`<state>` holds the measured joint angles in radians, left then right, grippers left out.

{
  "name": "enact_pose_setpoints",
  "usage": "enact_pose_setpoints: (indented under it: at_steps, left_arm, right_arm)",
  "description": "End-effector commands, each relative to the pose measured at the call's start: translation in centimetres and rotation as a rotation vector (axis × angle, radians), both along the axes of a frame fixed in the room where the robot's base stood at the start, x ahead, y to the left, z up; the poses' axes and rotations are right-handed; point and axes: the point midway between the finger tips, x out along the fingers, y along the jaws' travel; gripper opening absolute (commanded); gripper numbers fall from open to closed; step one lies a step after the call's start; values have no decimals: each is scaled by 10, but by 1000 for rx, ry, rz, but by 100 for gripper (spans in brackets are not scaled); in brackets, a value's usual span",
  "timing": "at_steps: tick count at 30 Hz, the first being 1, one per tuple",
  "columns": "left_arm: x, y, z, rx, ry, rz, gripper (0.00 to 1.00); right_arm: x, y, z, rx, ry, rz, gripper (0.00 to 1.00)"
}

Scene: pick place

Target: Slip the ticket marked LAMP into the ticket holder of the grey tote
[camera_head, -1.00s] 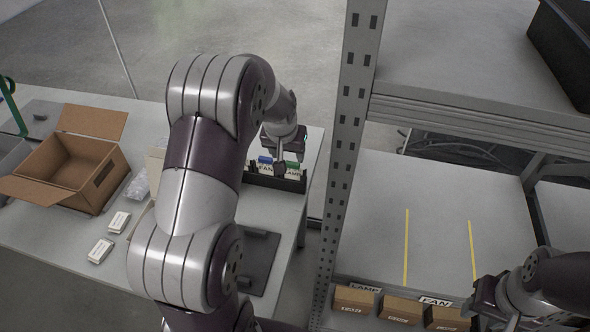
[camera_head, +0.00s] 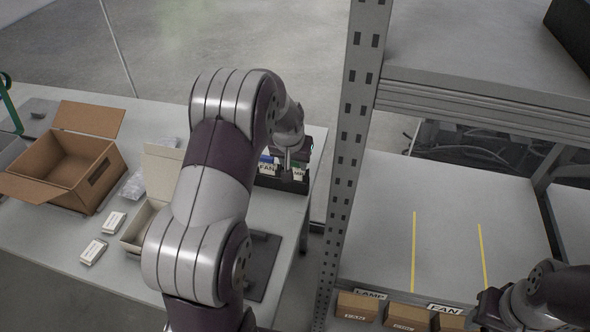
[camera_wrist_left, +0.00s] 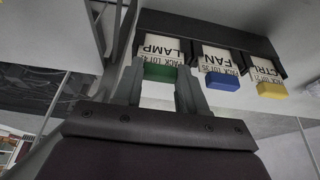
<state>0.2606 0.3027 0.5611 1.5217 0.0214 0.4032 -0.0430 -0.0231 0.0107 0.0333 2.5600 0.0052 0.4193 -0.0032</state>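The LAMP ticket with its green tab (camera_wrist_left: 160,73) stands in a dark rack (camera_wrist_left: 210,32), beside the FAN ticket with a blue tab (camera_wrist_left: 222,80) and the CTRL ticket with a yellow tab (camera_wrist_left: 270,90). In the head view the rack (camera_head: 283,183) sits at the table's right edge. My left gripper (camera_wrist_left: 160,90) is over it, fingers either side of the green tab; it looks open, with little gap to the tab. My right gripper (camera_head: 484,309) is at the lower right by the shelf, its fingers unclear. A grey container (camera_head: 8,152) is cut off at the left edge; no ticket holder shows.
An open cardboard box (camera_head: 66,165) and two small white boxes (camera_head: 93,251) lie on the table. A shelf post (camera_head: 350,130) stands right of my left arm. Small cartons (camera_head: 356,304) sit below LAMP and FAN shelf labels. The shelf board (camera_head: 455,215) is clear.

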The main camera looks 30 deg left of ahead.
Motion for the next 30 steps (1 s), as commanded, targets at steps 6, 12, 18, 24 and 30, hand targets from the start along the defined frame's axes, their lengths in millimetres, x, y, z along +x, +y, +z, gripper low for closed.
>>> enact_pose_setpoints:
  at_steps: [6, 12, 18, 24, 30]
  left_arm:
    - [-2, -1, 1, -2, 8, 0, 17]
    - [-2, -1, 20, -1, 6, 0, 17]
    - [-1, 0, 37, -1, 4, 0, 17]
    - [-1, 0, 53, -1, 4, 0, 17]
    - [-1, 0, 60, -1, 4, 0, 17]
  right_arm:
    - [0, 0, 4, 0, 0, 0, 43]
    - [0, 0, 20, 0, 0, 0, 43]
    - [0, 0, 34, 0, 0, 0, 43]
    - [0, 0, 48, 0, 0, 0, 43]
    - [0, 0, 53, 0, 0, 0, 43]
